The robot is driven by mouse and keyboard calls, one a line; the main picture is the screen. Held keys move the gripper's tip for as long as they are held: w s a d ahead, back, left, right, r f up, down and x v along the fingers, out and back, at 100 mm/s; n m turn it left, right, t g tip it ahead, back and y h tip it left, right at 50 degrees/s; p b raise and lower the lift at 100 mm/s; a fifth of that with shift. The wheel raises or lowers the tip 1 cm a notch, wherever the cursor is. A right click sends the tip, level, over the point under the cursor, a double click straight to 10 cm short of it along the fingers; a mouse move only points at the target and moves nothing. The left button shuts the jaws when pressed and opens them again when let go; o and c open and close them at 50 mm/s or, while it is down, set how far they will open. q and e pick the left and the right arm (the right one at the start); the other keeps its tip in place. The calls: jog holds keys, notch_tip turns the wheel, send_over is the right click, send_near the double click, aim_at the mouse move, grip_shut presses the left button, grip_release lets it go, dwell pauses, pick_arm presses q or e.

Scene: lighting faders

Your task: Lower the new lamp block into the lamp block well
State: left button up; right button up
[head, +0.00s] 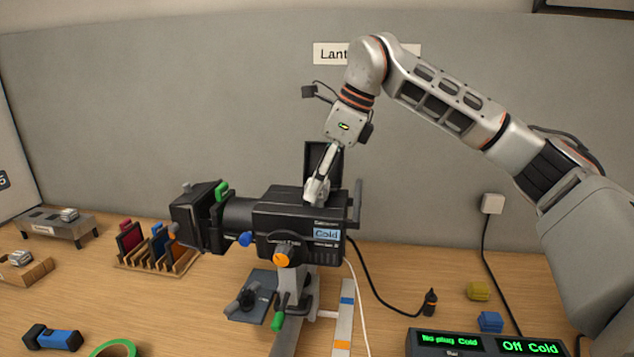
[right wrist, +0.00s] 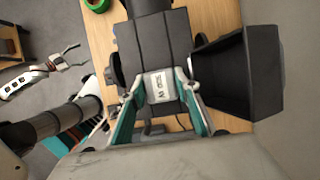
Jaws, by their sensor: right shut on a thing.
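The lantern (head: 285,215), a black housing with a "Cold" display, stands clamped on its stand, its lid (head: 316,160) raised at the back. The lid also shows in the right wrist view (right wrist: 238,75). My right gripper (head: 316,190) points down at the housing's top. In the right wrist view its teal-lined fingers are shut on a silver, labelled lamp block (right wrist: 159,86). The block is at the opening in the housing top; its depth in the well cannot be told, and the well's inside is hidden. My left gripper (right wrist: 78,57) is open and empty, away from the lantern.
Another silver block (head: 69,214) sits on a grey rack, and one (head: 20,258) in a wooden holder. Coloured filters (head: 158,243) stand in a wooden rack. A plug (head: 430,302) lies on a cable right of the lantern. A control box (head: 485,343) is at front right.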

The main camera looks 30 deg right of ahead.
jog(key=shift+f, duration=0.3)
jog(key=o, duration=1.1)
jog(key=shift+c, duration=0.2)
jog(key=shift+o, duration=0.5)
jog(key=o, duration=0.5)
jog(key=shift+o, duration=0.2)
jog(key=shift+r, duration=0.1)
jog(key=shift+r+p, duration=0.5)
jog(key=shift+r, duration=3.4)
